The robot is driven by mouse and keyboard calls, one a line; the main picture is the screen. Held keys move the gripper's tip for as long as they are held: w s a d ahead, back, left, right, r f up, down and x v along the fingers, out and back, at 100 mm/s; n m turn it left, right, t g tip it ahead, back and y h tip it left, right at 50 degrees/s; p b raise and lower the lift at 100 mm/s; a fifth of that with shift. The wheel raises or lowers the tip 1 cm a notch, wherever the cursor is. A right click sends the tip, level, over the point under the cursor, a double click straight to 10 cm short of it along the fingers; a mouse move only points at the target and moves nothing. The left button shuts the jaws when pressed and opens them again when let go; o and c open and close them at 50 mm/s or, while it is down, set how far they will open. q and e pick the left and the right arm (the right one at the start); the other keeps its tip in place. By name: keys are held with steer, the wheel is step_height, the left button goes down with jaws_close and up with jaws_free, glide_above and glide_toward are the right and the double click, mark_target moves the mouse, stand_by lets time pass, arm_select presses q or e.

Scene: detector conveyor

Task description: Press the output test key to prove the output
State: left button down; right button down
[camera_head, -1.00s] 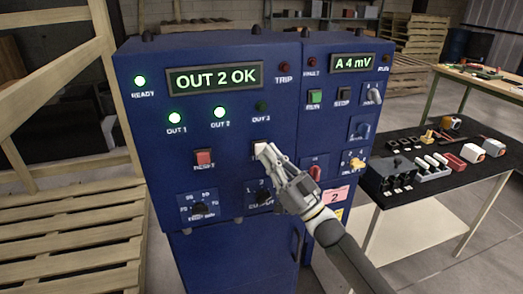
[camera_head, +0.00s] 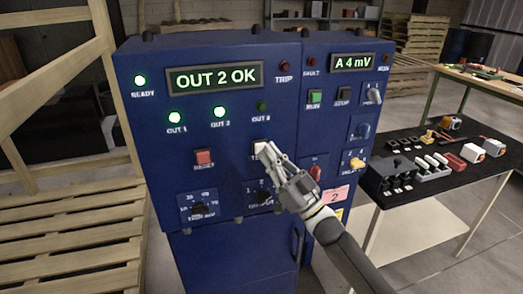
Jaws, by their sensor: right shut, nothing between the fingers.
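The blue cabinet (camera_head: 231,128) fills the middle of the head view. Its display (camera_head: 214,77) reads "OUT 2 OK". The READY, OUT 1 and OUT 2 lamps (camera_head: 219,112) glow; the OUT 3 lamp (camera_head: 262,106) and TRIP lamp (camera_head: 284,66) are dark. The white test key (camera_head: 259,146) is partly hidden by my right gripper (camera_head: 266,152), which is shut and empty with its fingertips at the key. I cannot tell whether they touch it. The output selector knob (camera_head: 262,197) is partly hidden beside the gripper. My left gripper is not in view.
A red reset button (camera_head: 203,157) and a rotary knob (camera_head: 197,210) sit left of my gripper. A second panel with an "A 4 mV" display (camera_head: 352,63) adjoins on the right. A black table (camera_head: 398,195) with parts stands further right; wooden pallets (camera_head: 70,240) stand left.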

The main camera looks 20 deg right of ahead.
steer(key=shift+w, duration=0.25)
steer(key=shift+w, duration=0.5)
stand_by(0.7)
steer(key=shift+s, duration=0.95)
steer(key=s+p, duration=0.2)
steer(key=s, duration=0.3)
steer(key=shift+d+p, duration=0.1)
steer(key=shift+p, duration=0.3)
